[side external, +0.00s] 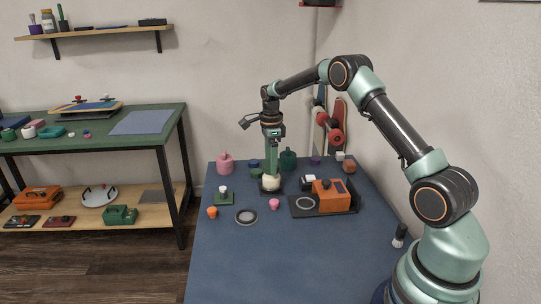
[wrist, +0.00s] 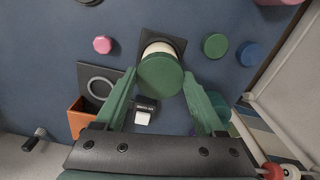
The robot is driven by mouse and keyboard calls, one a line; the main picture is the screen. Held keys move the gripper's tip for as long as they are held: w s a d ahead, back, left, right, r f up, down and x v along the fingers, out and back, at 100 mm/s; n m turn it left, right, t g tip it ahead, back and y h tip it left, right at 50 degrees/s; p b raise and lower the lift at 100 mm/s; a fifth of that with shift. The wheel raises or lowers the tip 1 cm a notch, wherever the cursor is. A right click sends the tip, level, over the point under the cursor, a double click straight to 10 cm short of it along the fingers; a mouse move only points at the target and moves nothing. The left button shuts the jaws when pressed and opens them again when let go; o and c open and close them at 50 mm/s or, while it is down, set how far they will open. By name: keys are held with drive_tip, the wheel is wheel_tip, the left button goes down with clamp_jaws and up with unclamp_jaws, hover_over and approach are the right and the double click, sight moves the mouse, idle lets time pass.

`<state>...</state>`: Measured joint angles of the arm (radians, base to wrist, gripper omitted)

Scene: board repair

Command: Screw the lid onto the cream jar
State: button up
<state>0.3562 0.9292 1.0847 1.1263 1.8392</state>
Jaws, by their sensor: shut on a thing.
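The cream jar (side external: 271,184) stands upright on a dark square base (side external: 262,191) on the blue table, below my gripper (side external: 271,170). In the wrist view, a round green lid (wrist: 160,76) sits between the tips of my gripper (wrist: 160,82), which is shut on it. A cream strip of the jar (wrist: 158,47) shows just past the lid's far edge, on the dark base (wrist: 176,45). The lid is over the jar and covers most of it. I cannot tell whether the lid touches the jar's rim or how far it is turned.
A dark tray (side external: 345,207) with a ring and an orange box (side external: 329,195) is right of the jar. A pink jar (side external: 225,163) and dark green jar (side external: 288,160) stand behind. The table front is clear.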

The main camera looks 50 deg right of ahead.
drive_tip(key=shift+f, duration=0.7)
idle(1.6)
idle(0.4)
drive_tip(key=o, duration=1.3)
drive_tip(key=c, duration=1.3)
drive_tip(key=shift+o, duration=0.2)
drive_tip(key=m, duration=0.6)
drive_tip(key=shift+m, duration=0.3)
drive_tip(key=m, duration=0.6)
drive_tip(key=shift+a+f, duration=0.1)
drive_tip(key=shift+f, duration=0.05)
